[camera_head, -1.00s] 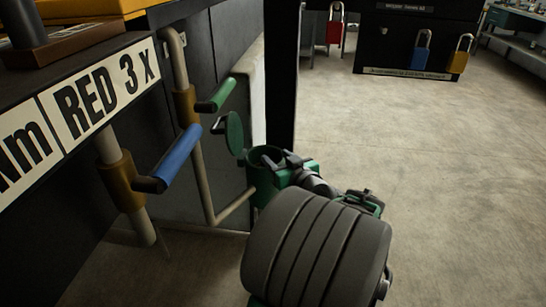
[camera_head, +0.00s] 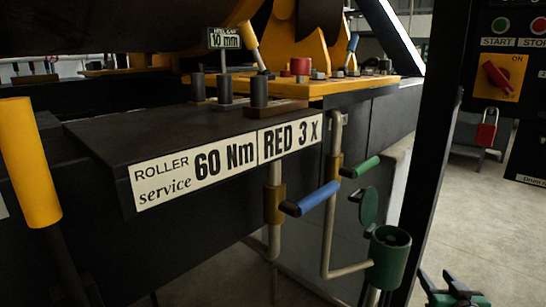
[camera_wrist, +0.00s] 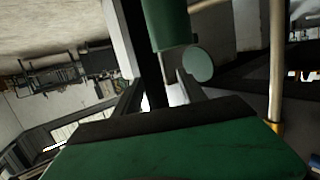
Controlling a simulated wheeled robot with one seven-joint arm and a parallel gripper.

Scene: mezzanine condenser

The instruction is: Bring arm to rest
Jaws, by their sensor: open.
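My gripper (camera_wrist: 160,92) shows in the wrist view as a green body along the bottom with two dark fingers spread apart. Nothing is held between them. A green cup (camera_wrist: 172,28) and its round green lid (camera_wrist: 198,64) lie beyond the fingertips, apart from them. In the head view the green cup (camera_head: 390,258) stands at lower right with the lid (camera_head: 368,206) raised above it.
A blue handle (camera_head: 313,198) and a green handle (camera_head: 360,167) stick out from pipes below the dark bench (camera_head: 120,140). A black post (camera_head: 437,140) stands right of the cup. A yellow handle (camera_head: 27,160) is at left. Open floor (camera_head: 455,230) lies at right.

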